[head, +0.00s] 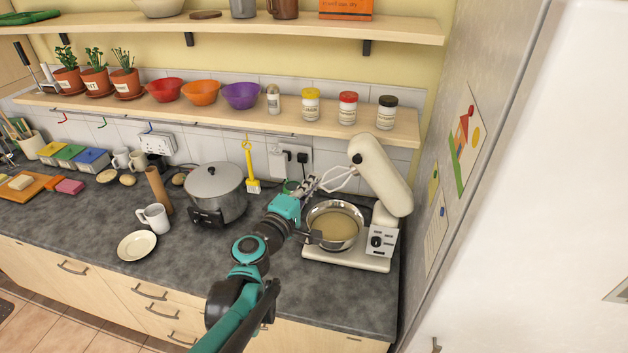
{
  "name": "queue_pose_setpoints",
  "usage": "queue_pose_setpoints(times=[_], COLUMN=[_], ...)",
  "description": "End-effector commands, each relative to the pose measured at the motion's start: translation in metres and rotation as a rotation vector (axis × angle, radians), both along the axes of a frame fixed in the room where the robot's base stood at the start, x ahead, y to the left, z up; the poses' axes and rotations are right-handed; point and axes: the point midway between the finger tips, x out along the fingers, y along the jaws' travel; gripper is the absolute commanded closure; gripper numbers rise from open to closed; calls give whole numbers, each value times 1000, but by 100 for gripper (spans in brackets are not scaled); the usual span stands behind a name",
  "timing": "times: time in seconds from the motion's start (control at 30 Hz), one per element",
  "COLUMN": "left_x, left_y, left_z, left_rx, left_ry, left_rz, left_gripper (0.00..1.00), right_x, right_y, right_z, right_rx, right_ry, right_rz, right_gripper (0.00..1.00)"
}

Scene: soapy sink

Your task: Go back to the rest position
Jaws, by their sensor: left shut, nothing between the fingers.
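My left gripper (308,185) is at the end of the teal and black arm that rises from the bottom middle of the head view. It is shut and empty, above the counter just left of the cream stand mixer (380,175). Its fingertips are close to the mixer's whisk (338,178); I cannot tell whether they touch. The mixer's head is tilted up. A metal bowl (350,247) with a tan content sits on the mixer base. My right gripper is not in view.
A lidded pot cooker (215,188), a white mug (153,217) and a plate (137,246) stand on the dark counter (190,275) to the left. A shelf with jars and bowls (201,92) runs above. A tall white surface (540,200) closes the right side.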

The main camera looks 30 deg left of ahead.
Motion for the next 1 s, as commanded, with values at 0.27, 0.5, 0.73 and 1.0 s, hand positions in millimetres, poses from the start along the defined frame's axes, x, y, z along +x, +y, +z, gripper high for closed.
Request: queue_pose_setpoints(times=[0.27,0.5,0.73,1.0], left_x=[0,-17,-91,-169], left_y=[-1,-69,-143,-122], left_z=[-1,-67,-213,-313], left_rx=[3,274,841,1333], left_ry=[1,122,402,673], left_rz=[-2,-184,-522,-711], left_gripper=[100,100,100,100], right_x=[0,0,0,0], right_y=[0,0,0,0], right_z=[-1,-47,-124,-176], right_rx=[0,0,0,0], right_ry=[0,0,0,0], right_rz=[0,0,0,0], right_gripper=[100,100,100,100])
